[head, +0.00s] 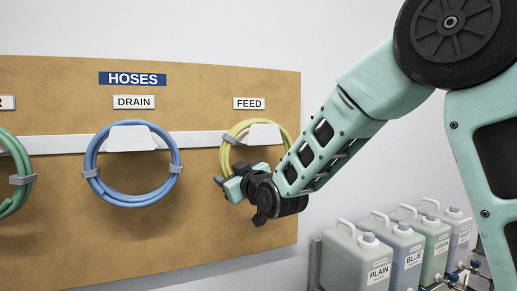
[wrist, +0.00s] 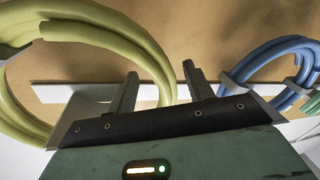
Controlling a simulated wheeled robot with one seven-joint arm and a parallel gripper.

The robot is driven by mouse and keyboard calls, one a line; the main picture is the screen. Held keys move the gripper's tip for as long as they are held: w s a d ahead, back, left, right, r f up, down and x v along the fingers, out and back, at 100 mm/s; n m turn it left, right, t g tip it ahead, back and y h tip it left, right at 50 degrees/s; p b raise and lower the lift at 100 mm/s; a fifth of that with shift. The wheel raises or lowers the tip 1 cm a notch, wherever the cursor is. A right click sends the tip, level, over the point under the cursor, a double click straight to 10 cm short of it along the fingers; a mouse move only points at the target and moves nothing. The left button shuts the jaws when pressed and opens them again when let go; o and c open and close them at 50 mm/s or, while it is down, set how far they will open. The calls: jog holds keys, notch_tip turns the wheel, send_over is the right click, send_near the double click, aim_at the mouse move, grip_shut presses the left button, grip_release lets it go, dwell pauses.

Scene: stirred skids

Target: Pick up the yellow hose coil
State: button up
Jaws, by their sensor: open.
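The yellow hose coil (head: 225,150) hangs on a white holder under the FEED label, at the right of the board in the head view. My gripper (head: 226,180) is at the coil's lower part, and my arm and gripper hide some of it. In the wrist view the yellow coil (wrist: 18,100) fills the left side. One stretch of it runs down behind and between the two fingers of my gripper (wrist: 158,78). The fingers are apart, with nothing clamped. I cannot tell whether they touch the hose.
A blue coil (head: 132,200) hangs under DRAIN to the left, and a green coil (head: 18,180) is cut off at the left edge. A white rail (head: 60,144) crosses the board (head: 60,240). Several jugs (head: 355,262) stand at the lower right, below my arm.

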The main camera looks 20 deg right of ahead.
aim_at(229, 161)
jog(key=shift+w, duration=0.55)
grip_shut()
jog(key=shift+r, duration=0.1)
jog(key=shift+r+b, duration=0.4)
jog(key=shift+b, duration=0.05)
notch_tip(229, 161, up, 2)
jog(key=shift+r+b, duration=0.2)
jog(key=shift+b, duration=0.75)
jog(key=s+d+b, duration=0.1)
jog(key=s+d, duration=0.2)
jog(key=s, duration=1.4)
jog(key=shift+s, duration=0.35)
